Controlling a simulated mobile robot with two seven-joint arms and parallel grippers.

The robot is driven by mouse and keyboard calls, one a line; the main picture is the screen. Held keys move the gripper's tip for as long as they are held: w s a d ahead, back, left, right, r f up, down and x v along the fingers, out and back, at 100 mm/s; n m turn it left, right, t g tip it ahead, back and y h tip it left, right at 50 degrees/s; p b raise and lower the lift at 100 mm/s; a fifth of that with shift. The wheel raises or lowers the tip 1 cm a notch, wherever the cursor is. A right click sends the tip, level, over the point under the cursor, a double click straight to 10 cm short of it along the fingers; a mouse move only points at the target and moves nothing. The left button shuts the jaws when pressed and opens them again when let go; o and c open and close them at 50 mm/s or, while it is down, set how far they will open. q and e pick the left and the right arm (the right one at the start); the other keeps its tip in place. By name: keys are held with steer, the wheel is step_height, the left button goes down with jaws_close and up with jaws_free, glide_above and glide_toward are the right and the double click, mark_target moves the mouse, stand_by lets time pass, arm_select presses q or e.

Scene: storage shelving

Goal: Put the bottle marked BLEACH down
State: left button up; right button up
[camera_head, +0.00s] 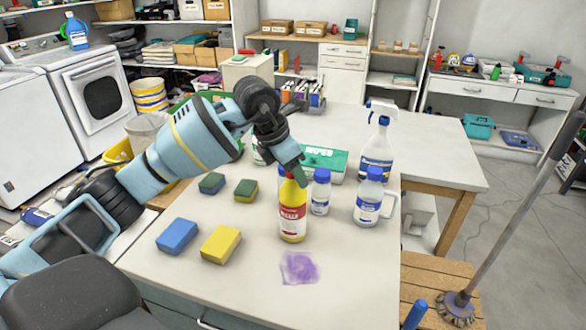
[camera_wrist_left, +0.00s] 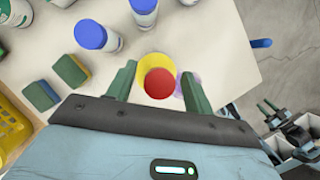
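A yellow bottle (camera_head: 292,212) with a red label stands upright at the table's middle front. Its small print is hard to read; I take it for the BLEACH bottle. My left gripper (camera_head: 292,178) reaches down over its top and hides the cap in the head view. The base looks at or very near the tabletop (camera_head: 235,285); contact is unclear.
A small blue-capped bottle (camera_head: 320,194) and a white jug (camera_head: 368,200) stand right of it, with a spray bottle (camera_head: 377,150) behind. A purple stain (camera_head: 299,268) lies in front. Yellow (camera_head: 221,245) and blue (camera_head: 178,236) sponges lie left. The front right tabletop is clear.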

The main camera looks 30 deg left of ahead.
arm_select(q)
steer(key=shift+r, duration=0.35)
steer(key=shift+o, duration=0.2)
steer(key=v, duration=1.1)
steer(key=shift+r, duration=0.3)
